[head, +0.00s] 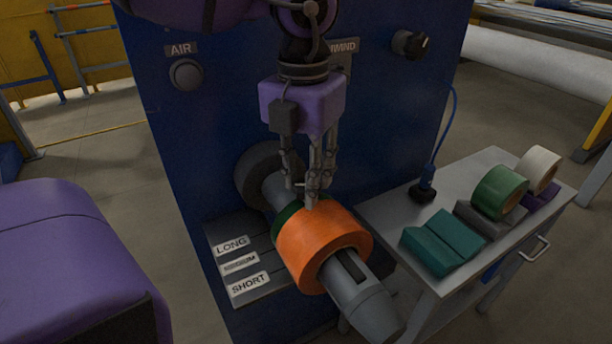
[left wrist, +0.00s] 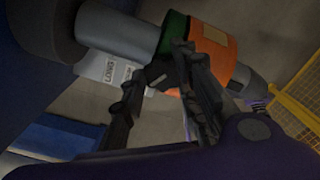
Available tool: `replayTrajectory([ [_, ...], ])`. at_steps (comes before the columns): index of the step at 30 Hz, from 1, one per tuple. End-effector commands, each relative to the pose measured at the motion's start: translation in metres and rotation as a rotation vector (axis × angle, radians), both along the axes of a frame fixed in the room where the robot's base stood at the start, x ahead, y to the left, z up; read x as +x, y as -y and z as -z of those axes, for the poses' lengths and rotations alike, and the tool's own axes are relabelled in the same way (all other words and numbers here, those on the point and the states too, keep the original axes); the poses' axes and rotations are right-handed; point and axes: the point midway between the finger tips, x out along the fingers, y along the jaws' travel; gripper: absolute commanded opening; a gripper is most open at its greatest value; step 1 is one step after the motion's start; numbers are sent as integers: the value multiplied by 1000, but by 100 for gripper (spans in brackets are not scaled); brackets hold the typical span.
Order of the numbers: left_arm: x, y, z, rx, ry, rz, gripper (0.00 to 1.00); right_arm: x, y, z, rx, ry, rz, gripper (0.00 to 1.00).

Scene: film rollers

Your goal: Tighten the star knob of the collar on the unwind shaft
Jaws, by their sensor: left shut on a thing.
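The grey unwind shaft (head: 352,288) sticks out of the blue machine panel towards me, with an orange roll (head: 318,248) on it. A dark green band (head: 287,217), seemingly the collar, sits against the roll's machine side; the green also shows in the left wrist view (left wrist: 174,28). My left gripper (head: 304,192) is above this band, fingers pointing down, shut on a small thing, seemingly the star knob. Its fingers mostly hide the knob. In the left wrist view a small dark piece (left wrist: 158,76) shows between the fingers. My right gripper is out of view.
LONG (head: 231,246) and SHORT (head: 249,284) labels are on a grey plate beneath the shaft. A grey cart (head: 385,225) at the right carries teal blocks (head: 442,242), a green roll (head: 499,192) and a white roll (head: 540,168). An AIR knob (head: 186,75) is on the panel.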

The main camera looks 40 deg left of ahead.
Motion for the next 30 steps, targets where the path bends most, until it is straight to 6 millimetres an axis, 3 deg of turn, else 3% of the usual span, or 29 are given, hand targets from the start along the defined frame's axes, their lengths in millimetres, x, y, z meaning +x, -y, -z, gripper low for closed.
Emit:
replayTrajectory([
  [18,2,0,5,8,-5,524,3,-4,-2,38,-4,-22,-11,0],
  [30,4,1,4,12,-3,836,3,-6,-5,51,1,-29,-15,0],
])
